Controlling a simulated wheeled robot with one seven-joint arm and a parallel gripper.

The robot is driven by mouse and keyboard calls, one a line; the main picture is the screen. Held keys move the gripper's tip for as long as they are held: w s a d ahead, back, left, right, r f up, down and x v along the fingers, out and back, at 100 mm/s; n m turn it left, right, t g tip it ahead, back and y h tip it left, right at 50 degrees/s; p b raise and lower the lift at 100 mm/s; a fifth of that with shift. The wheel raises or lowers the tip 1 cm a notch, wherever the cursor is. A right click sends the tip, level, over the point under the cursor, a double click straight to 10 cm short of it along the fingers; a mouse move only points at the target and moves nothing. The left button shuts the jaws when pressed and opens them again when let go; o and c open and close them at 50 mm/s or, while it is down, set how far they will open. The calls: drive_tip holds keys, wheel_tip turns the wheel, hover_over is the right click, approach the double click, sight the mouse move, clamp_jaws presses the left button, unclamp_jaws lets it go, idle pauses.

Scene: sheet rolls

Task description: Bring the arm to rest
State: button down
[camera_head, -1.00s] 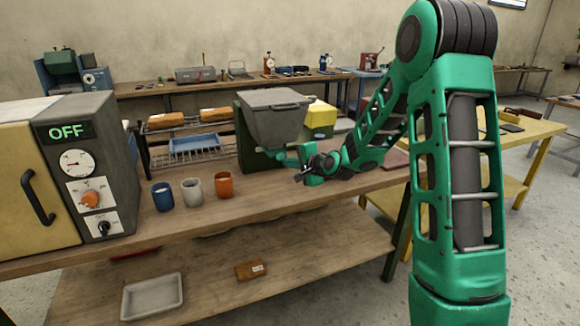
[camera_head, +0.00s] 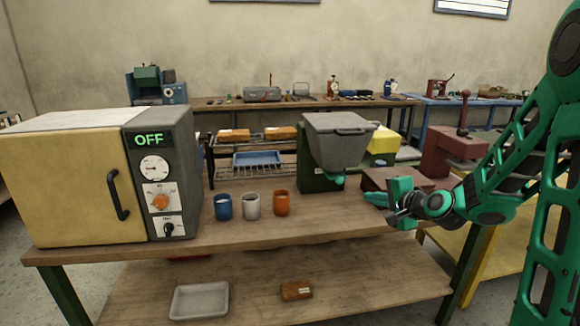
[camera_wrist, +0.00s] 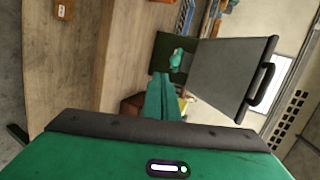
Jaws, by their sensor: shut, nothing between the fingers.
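My green arm comes in from the right side of the head view, bent at the elbow. My gripper (camera_head: 384,205) is shut and empty, held above the right part of the wooden workbench (camera_head: 330,212). It is in front and to the right of the grey-lidded green machine (camera_head: 338,142), apart from it. In the wrist view my shut green fingers (camera_wrist: 164,98) point toward the machine, whose grey lid (camera_wrist: 225,75) fills the right of the picture.
An oven (camera_head: 85,178) showing OFF stands at the bench's left. Blue (camera_head: 223,207), grey (camera_head: 251,206) and orange (camera_head: 281,203) cups stand in a row beside it. A red press (camera_head: 455,150) stands behind my arm. A tray (camera_head: 199,301) and a brown block (camera_head: 296,291) lie on the lower shelf.

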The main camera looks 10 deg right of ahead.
drive_tip(key=s+d+n+g+h, duration=0.1)
drive_tip(key=s+n+g, duration=0.3)
drive_tip(key=s, duration=1.6)
drive_tip(key=s+d+f+n+g+h, duration=0.1)
drive_tip(key=s+d+n+g, duration=0.3)
drive_tip(key=s+g, duration=0.5)
drive_tip(key=s, duration=1.1)
drive_tip(key=shift+s+d+n+h, duration=0.35)
drive_tip(key=shift+s+n+h, duration=0.05)
drive_tip(key=shift+f, duration=0.1)
drive_tip(key=shift+w+f, duration=0.25)
drive_tip(key=shift+w, duration=0.4)
drive_tip(key=c, duration=2.4)
unclamp_jaws()
drive_tip(key=shift+c, duration=0.2)
